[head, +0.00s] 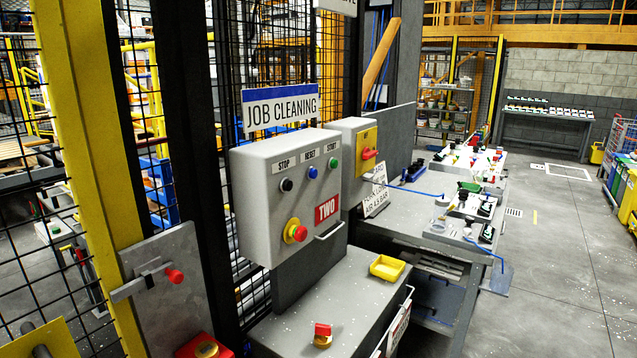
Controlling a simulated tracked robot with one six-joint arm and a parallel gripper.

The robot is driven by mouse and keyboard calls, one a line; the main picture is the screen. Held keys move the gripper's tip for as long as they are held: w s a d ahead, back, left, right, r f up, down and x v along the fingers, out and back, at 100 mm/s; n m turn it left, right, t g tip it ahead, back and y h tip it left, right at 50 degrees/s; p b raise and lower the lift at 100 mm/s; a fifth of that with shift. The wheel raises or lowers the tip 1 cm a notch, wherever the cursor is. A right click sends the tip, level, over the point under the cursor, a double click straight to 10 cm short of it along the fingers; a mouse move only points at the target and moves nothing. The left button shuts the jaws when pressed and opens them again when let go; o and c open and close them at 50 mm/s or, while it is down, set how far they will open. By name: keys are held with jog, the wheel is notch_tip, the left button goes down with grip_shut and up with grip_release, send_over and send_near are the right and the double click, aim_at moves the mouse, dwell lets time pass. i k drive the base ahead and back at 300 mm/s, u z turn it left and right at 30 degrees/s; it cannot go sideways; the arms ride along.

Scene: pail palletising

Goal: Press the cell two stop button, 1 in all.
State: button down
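A grey control box (262,215) marked with a red TWO sign (327,209) stands upright on a dark support in the middle of the head view. Its stop button (286,184) is a black round button under the STOP label, leftmost in the top row. A blue button (313,172) sits under RESET and a green button (334,165) under START. Nothing covers the buttons. My gripper is not in view.
A mesh fence with a yellow post (90,130) stands left. A cluttered workbench (420,215) lies right, with open floor (560,250) beyond.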

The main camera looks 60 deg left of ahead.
aim_at(288, 184)
jog(key=i, duration=1.45)
jog(key=u, duration=4.1)
